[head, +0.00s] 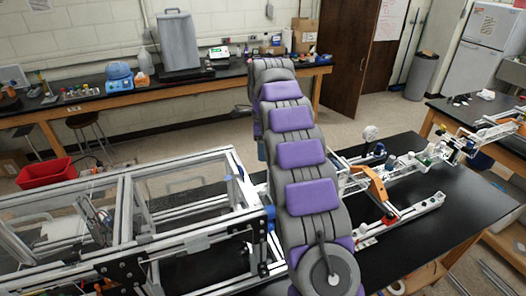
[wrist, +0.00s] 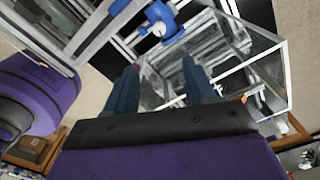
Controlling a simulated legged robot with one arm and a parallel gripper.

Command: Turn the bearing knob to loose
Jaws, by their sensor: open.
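A blue part with a rounded end (wrist: 160,14) sits on the extrusion frame at the top of the wrist view. It looks like the bearing knob, but its setting cannot be read. My gripper (wrist: 160,67) is open, with its two dark blue fingers apart and nothing held between them. The blue part lies beyond the fingertips, apart from them. The aluminium extrusion frame (head: 118,254) with clear panels stands at the left in the head view. My purple and grey arm crosses the middle there and hides my gripper.
A black table (head: 440,226) carries rail-mounted equipment, including an orange curved part (head: 373,182), right of my arm. A red bin (head: 46,172) is at the left. A back bench (head: 195,86) holds lab items. Open floor (head: 395,112) lies at the back right.

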